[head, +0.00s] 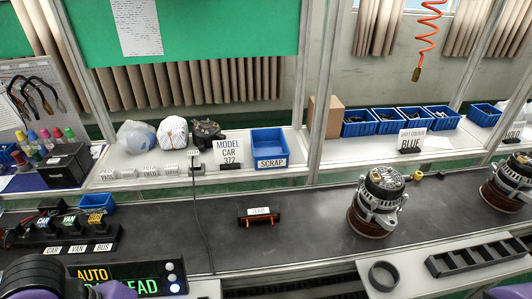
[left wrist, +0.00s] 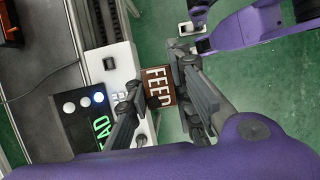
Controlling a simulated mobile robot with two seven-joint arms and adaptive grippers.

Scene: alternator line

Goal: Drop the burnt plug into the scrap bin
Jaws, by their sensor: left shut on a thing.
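The blue scrap bin (head: 268,162), labelled SCRAP, stands on the white back shelf in the head view and looks empty. My left gripper (left wrist: 157,82) shows only in the left wrist view, in front of the console. Its fingers are apart, one on each side of a brown block marked FEED (left wrist: 158,88), and are shut on it. I cannot make out a burnt plug in either view. A connector with a yellow end (head: 418,176) sticks out from the middle alternator (head: 377,203). My right gripper is not in view.
A dark belt (head: 310,205) runs between me and the shelf. A small black holder with orange ends (head: 260,217) lies on it. A MODEL CAR 312 sign (head: 228,152) stands left of the bin. Several blue bins (head: 358,128) stand farther right. The console screen (head: 128,276) is nearby.

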